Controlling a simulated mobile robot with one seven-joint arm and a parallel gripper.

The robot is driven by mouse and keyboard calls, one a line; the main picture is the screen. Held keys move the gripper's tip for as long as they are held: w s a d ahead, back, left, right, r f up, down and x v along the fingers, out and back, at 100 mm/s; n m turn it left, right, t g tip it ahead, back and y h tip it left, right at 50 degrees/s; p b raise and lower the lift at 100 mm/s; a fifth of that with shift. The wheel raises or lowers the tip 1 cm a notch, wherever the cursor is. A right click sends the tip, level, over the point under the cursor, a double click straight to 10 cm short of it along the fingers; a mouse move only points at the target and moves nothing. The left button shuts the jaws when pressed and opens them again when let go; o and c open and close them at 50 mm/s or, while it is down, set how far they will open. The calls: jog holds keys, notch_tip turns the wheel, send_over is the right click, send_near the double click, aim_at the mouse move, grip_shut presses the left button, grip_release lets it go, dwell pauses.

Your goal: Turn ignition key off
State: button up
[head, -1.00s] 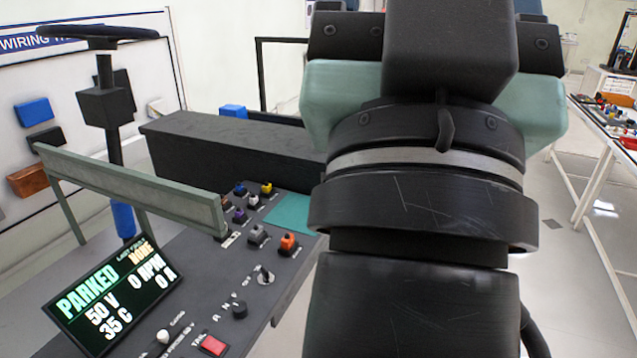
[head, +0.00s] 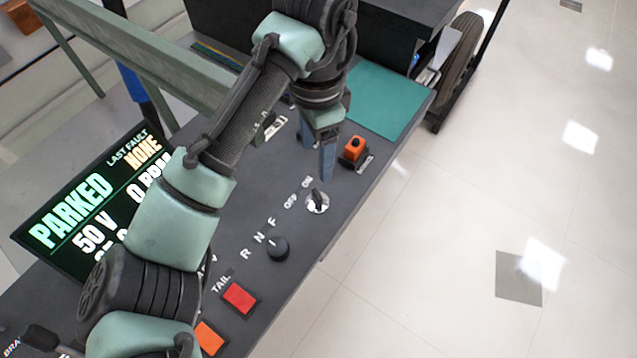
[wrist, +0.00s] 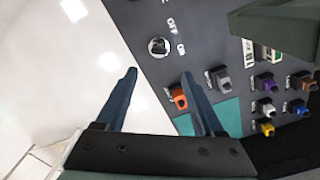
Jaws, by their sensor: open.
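The ignition key (head: 317,201) sits in a round silver lock on the dark panel, beside the OFF and ON labels. Its dark handle appears to point towards ON in the head view, though it is small. In the wrist view the key (wrist: 158,46) lies beyond the fingertips, roughly in line with the gap between them. My gripper (head: 318,158) is open and empty, its blue fingers pointing down above the panel, a little behind the key in the head view. Both fingers of my gripper (wrist: 160,75) show apart in the wrist view. Neither finger touches the key.
An orange switch (head: 354,149) stands close right of my fingers. A black R-N-F knob (head: 277,248) and red TAIL button (head: 240,298) are nearer. Several coloured connectors (wrist: 268,108) and a green rail (head: 140,65) are nearby. The display (head: 90,210) reads PARKED.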

aim_at(318, 193)
notch_tip(318, 193, down, 12)
jog(key=shift+s+d+b, duration=0.1)
jog(key=shift+b, duration=0.95)
grip_shut()
